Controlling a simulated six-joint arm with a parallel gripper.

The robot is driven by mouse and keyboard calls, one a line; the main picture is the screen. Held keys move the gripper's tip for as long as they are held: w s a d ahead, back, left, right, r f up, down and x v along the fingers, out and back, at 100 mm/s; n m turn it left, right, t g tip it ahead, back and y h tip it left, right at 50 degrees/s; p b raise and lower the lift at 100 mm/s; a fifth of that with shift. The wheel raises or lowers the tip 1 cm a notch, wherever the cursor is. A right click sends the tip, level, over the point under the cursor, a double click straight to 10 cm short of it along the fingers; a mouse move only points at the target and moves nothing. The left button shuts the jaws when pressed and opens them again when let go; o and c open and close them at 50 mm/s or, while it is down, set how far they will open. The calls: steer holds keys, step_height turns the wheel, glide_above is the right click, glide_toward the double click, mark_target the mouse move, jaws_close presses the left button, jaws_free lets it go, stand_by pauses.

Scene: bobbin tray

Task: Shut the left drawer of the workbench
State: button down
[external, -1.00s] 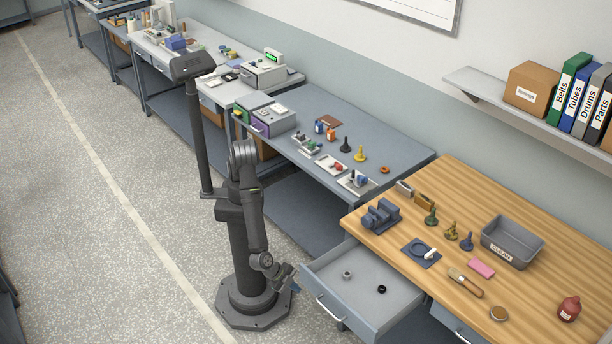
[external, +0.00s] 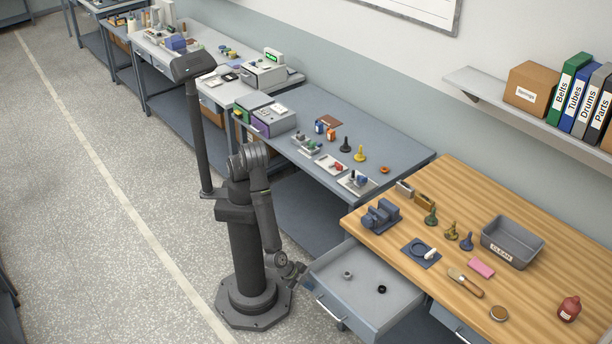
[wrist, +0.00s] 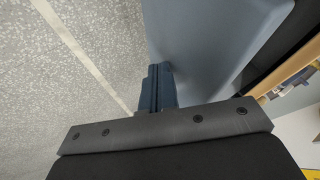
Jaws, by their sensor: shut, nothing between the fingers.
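The left drawer (external: 352,268) of the wooden-topped workbench (external: 447,202) is pulled well out, its bar handle (external: 331,312) facing front. My gripper (external: 302,269) is low beside the drawer's front left corner, shut and empty. In the wrist view the blue fingers (wrist: 160,72) are together right against or very near the grey-blue drawer panel (wrist: 205,45). I cannot tell whether they touch it.
A second drawer (external: 455,325) sits to the right under the benchtop. The benchtop holds a vise (external: 380,215), a grey bin (external: 512,242) and small tools. A grey bench (external: 345,135) stands behind my arm. The floor at left is clear.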

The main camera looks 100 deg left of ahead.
glide_above(353, 265)
steer(key=shift+a, duration=0.15)
stand_by(0.4)
